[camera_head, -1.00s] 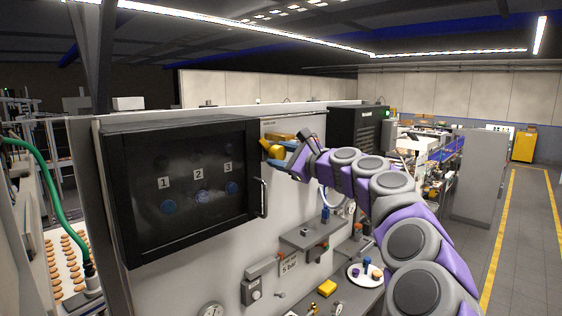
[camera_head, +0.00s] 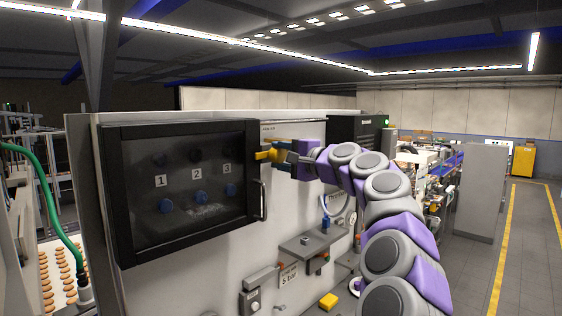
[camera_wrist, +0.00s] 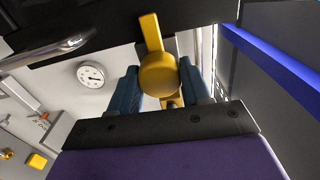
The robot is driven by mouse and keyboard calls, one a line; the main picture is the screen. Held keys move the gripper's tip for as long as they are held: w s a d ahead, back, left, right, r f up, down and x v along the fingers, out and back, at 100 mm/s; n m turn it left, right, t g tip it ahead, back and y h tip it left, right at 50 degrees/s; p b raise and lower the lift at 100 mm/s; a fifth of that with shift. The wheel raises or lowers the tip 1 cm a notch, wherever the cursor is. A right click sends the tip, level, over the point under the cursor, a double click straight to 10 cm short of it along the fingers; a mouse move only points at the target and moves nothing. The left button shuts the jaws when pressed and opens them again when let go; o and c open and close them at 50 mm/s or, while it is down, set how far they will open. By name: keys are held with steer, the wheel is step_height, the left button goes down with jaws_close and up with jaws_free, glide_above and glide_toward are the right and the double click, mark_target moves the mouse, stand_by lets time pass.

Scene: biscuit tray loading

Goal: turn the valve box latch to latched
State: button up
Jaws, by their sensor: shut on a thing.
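The valve box (camera_head: 125,240) has a black frame and a dark window, with knobs labelled 1, 2 and 3 behind it. Its door looks shut. The yellow latch (camera_head: 265,155) is at the box's upper right edge; in the wrist view its round hub and lever (camera_wrist: 158,75) show between my fingers, the lever pointing up in the picture across the black frame. My gripper (camera_head: 280,155) is shut on the latch, with blue fingers either side of the hub in the wrist view (camera_wrist: 164,88). The lower part of the latch is partly hidden by my gripper.
A metal door handle (camera_head: 261,200) stands out just below the latch. Grey shelves and fittings (camera_head: 310,243) jut from the panel below, with a yellow block (camera_head: 328,301). A gauge (camera_wrist: 91,74) shows in the wrist view. Floor at the right is open.

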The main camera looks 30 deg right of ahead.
steer(key=shift+f+n, duration=0.25)
steer(key=shift+n, duration=0.05)
steer(key=shift+c, duration=0.2)
steer(key=o, duration=0.8)
steer(key=shift+c, duration=0.2)
steer(key=o, duration=0.3)
steer(key=shift+w+d, duration=0.15)
steer(key=shift+d, duration=0.05)
steer(key=shift+s+d+r, duration=0.1)
steer(key=shift+s+r, duration=0.1)
steer(key=shift+s, duration=0.1)
steer(key=b+v, duration=0.2)
steer(key=v, duration=1.5)
steer(key=shift+w+d+f, duration=0.1)
